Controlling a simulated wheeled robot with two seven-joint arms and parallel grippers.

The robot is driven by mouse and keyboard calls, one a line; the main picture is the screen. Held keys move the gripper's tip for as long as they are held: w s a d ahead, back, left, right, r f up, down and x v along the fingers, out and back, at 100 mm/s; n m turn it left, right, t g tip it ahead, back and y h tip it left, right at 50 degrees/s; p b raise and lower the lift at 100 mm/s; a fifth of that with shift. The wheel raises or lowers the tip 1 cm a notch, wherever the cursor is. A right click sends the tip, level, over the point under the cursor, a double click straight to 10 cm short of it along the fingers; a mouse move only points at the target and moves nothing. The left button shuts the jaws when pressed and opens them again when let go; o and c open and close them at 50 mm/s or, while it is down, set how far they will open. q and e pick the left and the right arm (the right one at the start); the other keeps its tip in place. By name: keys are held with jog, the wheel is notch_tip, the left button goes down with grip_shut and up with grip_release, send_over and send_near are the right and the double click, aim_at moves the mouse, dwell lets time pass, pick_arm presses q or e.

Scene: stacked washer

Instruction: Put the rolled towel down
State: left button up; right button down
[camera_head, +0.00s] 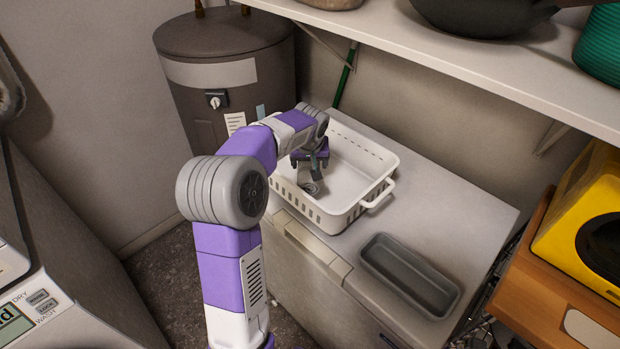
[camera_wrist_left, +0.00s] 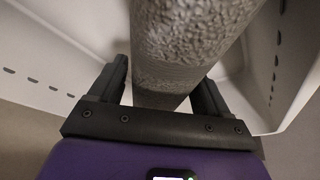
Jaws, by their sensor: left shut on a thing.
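My left gripper (camera_head: 312,174) reaches into the white basket (camera_head: 367,209), near its left side. In the left wrist view its two fingers (camera_wrist_left: 160,88) are shut on either side of the rolled towel (camera_wrist_left: 190,45), a grey roll with a rough surface. The towel's end (camera_head: 310,187) shows just under the gripper in the head view; the arm and gripper hide most of the roll. The basket walls show on both sides of it in the left wrist view. I cannot tell whether the towel touches the basket floor. My right gripper is not in view.
The basket stands on a white chest (camera_head: 460,205), beside a grey tray (camera_head: 409,272). A shelf (camera_head: 440,50) overhangs the back, with a dark pan (camera_head: 480,14). A brown tank (camera_head: 225,75) stands behind left; a yellow appliance (camera_head: 585,215) is at right.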

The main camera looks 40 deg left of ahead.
aim_at(309, 166)
pick_arm(q)
notch_tip(309, 166, down, 5)
jog(key=shift+f+b, duration=0.2)
jog(key=shift+b, duration=0.45)
jog(key=shift+r, duration=0.1)
jog(key=shift+f, duration=0.2)
jog(key=o, duration=1.1)
jog(key=shift+c, duration=0.2)
jog(key=shift+r, duration=0.15)
jog(key=shift+r, duration=0.25)
jog(key=p+v, duration=0.2)
jog(key=v, duration=0.9)
jog(key=shift+s+r+p, duration=0.1)
jog(key=shift+r+p, duration=0.2)
